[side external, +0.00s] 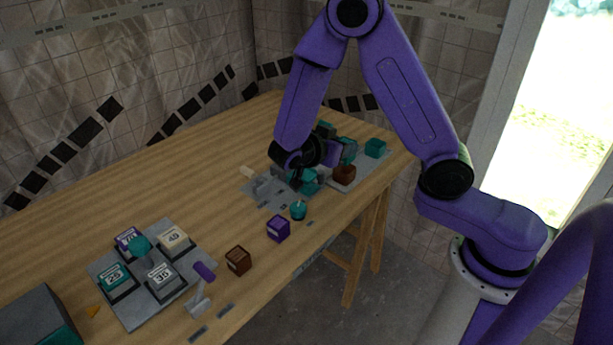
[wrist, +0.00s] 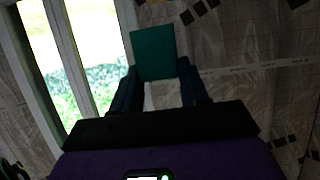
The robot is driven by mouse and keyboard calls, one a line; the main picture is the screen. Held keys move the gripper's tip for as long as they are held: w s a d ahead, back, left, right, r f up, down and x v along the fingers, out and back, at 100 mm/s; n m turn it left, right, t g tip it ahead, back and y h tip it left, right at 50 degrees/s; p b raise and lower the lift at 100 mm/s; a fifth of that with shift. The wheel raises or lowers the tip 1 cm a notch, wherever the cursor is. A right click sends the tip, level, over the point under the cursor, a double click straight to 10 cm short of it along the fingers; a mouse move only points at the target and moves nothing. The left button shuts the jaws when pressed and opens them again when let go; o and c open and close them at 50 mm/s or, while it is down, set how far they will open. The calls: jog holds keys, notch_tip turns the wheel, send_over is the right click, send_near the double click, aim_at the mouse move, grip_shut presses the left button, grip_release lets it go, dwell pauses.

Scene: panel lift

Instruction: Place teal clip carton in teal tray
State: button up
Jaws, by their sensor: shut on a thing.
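My gripper (wrist: 157,82) is shut on a teal carton (wrist: 153,52), which stands out past the dark fingertips in the wrist view. In the side external view my gripper (side external: 347,148) is over the far right part of the table, pointing right. A teal block (side external: 375,147) shows just beyond the fingers there; it looks like the held carton, but the contact is not clear. Another teal piece (side external: 308,182) is below my gripper, partly hidden. A dark box with a teal side (side external: 65,333) is cut off at the lower left; I cannot tell whether it is the teal tray.
A grey panel (side external: 130,312) at the left holds several numbered blocks. A brown block (side external: 238,260), a purple block (side external: 278,229) and a round teal object (side external: 298,210) stand near the front edge. A dark brown object (side external: 344,173) is beneath my gripper. The wooden table's (side external: 190,185) back middle is clear.

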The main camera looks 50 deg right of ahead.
jog(key=shift+w+d+f, duration=0.1)
jog(key=shift+d, duration=0.05)
send_over(311, 173)
jog(key=s+a, duration=0.5)
notch_tip(311, 173, down, 4)
jog(key=w+f, duration=0.3)
jog(key=w+d+f, duration=0.1)
jog(key=f, duration=0.1)
jog(key=shift+w, duration=0.25)
jog(key=shift+w+f, duration=0.3)
jog(key=shift+f, duration=1.6)
jog(key=o, duration=0.8)
jog(key=shift+f, duration=0.15)
